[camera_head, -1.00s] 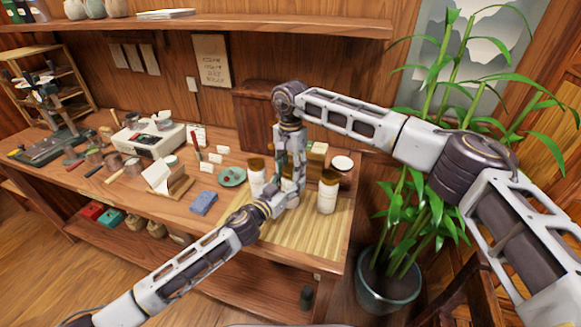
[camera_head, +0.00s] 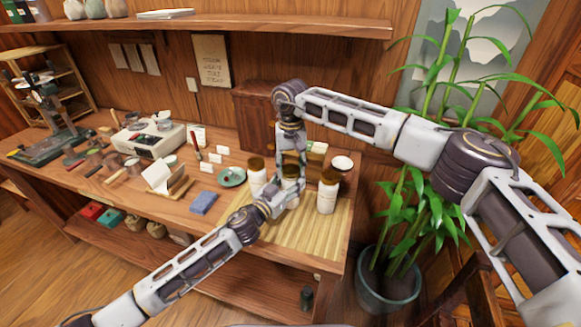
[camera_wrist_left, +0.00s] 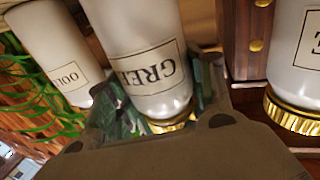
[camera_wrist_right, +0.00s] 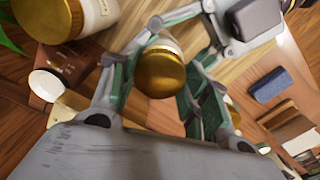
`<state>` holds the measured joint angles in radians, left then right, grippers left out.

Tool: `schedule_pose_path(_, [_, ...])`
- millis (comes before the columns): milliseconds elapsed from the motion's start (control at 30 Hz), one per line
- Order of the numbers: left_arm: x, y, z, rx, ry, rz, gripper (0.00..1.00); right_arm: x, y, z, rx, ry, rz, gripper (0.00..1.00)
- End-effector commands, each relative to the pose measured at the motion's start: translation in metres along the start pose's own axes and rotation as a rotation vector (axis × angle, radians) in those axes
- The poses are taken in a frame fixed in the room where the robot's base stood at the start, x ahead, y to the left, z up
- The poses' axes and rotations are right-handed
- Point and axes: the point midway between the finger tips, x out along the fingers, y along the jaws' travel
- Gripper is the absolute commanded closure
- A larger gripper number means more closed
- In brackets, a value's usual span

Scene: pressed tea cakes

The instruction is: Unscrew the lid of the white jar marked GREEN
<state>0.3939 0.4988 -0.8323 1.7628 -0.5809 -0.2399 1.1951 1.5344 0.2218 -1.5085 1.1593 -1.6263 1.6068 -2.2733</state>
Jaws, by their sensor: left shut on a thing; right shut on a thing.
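The white jar marked GREEN (camera_wrist_left: 140,40) stands between two similar jars on the bamboo mat. It appears upside down in the left wrist view. Its gold lid (camera_wrist_right: 160,72) is at the jar's top; whether it is loose cannot be told. My left gripper (camera_head: 280,203) is shut on the jar's body, its green pads on either side of it. My right gripper (camera_head: 291,160) comes from above and is shut on the lid, a finger on each side. In the head view the arms partly hide this jar.
One gold-lidded jar (camera_head: 257,178) stands to the left and another (camera_head: 327,195) close to the right. A blue block (camera_head: 204,202) and a green saucer (camera_head: 222,178) lie left of the bamboo mat (camera_head: 315,240). A potted plant (camera_head: 388,285) stands right of the table.

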Motion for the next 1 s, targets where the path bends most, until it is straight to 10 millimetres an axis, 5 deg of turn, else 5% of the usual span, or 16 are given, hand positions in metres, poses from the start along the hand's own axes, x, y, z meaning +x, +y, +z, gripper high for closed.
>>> schedule_pose_path(1000, [0.0000, -0.0004, 0.0006, -0.001, -0.001, -0.001, 1.00, -0.0063, 0.0008, -0.0009, 0.003, 0.002, 0.001, 0.82])
